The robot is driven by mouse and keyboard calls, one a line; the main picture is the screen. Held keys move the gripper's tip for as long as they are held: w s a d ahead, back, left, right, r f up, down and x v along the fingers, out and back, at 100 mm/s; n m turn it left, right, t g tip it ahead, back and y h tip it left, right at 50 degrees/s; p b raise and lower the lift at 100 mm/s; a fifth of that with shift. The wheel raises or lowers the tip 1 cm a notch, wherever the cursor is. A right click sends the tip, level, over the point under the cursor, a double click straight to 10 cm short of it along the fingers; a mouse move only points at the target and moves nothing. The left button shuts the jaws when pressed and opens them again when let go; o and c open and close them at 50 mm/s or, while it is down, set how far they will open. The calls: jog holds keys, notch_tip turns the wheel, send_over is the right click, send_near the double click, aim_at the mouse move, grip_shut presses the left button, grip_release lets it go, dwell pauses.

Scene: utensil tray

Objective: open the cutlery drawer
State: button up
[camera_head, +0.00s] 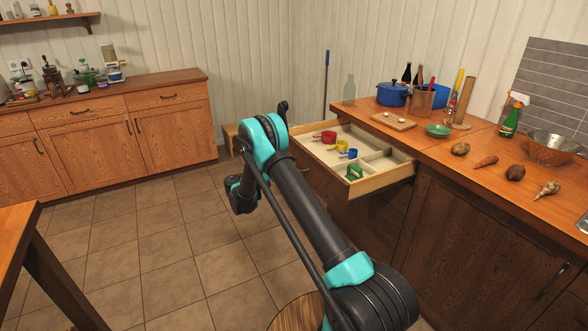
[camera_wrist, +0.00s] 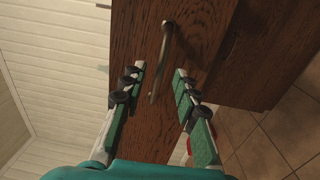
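The cutlery drawer (camera_head: 384,180) stands pulled out from under the right-hand counter in the head view, its pale inside showing. It holds a red cup (camera_head: 326,136), a yellow cup (camera_head: 337,146), a blue cup (camera_head: 349,153) and a green item (camera_head: 354,172). In the wrist view a metal bar handle (camera_wrist: 166,45) is fixed on a dark wooden front (camera_wrist: 150,135). My gripper (camera_wrist: 159,70) is open, with one finger on each side of the handle in the picture. I see no clear contact with it.
The counter (camera_head: 430,150) carries a blue pot (camera_head: 392,94), a green bowl (camera_head: 438,131), a spray bottle (camera_head: 513,116), a metal bowl (camera_head: 549,148) and vegetables. A table (camera_head: 17,235) stands at the left. Tiled floor (camera_head: 150,245) is clear between the furniture.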

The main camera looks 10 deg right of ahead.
jog(key=v, duration=0.8)
jog(key=shift+a, duration=0.35)
jog(key=shift+s, duration=0.15)
